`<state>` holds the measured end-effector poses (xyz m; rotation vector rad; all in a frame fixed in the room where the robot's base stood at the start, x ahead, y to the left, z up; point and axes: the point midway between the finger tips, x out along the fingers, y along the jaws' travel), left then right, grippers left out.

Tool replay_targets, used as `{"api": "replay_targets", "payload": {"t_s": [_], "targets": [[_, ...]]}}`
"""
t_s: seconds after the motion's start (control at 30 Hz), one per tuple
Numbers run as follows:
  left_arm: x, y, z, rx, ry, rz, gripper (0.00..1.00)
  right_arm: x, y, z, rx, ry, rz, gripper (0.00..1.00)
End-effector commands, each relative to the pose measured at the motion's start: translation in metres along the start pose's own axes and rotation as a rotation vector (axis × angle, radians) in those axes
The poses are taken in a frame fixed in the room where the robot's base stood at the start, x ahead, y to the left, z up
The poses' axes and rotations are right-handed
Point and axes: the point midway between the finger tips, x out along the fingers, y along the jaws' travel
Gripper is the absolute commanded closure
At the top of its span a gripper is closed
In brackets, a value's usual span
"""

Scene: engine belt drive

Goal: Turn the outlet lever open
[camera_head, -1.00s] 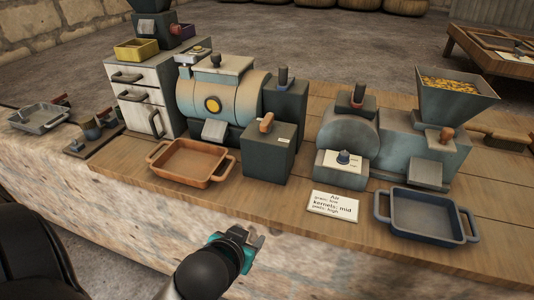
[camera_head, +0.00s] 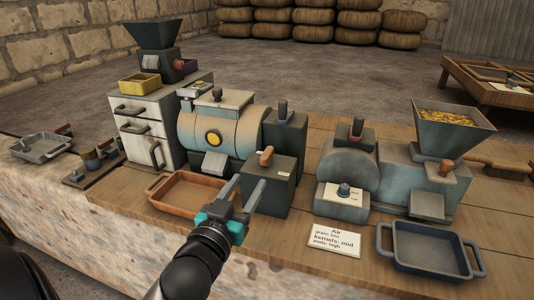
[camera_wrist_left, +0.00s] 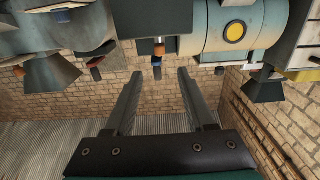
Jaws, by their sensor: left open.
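My left gripper (camera_head: 244,188) is open and empty, its two fingers pointing up and away in front of the dark green box (camera_head: 278,190). A lever with an orange-brown handle (camera_head: 266,156) stands on top of this box, beyond the fingertips. In the left wrist view, which looks upside down, the orange-brown handle (camera_wrist_left: 159,49) shows ahead between the fingers, apart from them. Another lever (camera_head: 446,167) with a brown handle is on the right-hand machine. I cannot tell from labels which is the outlet lever. My right gripper is not in view.
The orange tray (camera_head: 187,193) lies just left of my gripper. The drum machine (camera_head: 212,130) stands behind it. A blower machine (camera_head: 350,175), a blue-grey tray (camera_head: 428,252) and a text card (camera_head: 331,240) are to the right. The front bench edge is bare.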

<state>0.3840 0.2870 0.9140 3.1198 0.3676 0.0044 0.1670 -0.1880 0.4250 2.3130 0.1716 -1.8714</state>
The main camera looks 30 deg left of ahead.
Motion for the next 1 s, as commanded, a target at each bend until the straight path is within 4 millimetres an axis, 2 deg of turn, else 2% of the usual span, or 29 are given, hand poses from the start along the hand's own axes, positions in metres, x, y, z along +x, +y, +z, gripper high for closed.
{"api": "replay_targets", "payload": {"t_s": [0.7,1.0], "targets": [[0.102,0.0,0.001,0.003,-0.001,-0.002,0.45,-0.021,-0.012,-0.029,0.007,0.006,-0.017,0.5],[0.129,-0.001,0.001,0.001,-0.001,-0.002,0.45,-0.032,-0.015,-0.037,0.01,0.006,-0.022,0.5]]}}
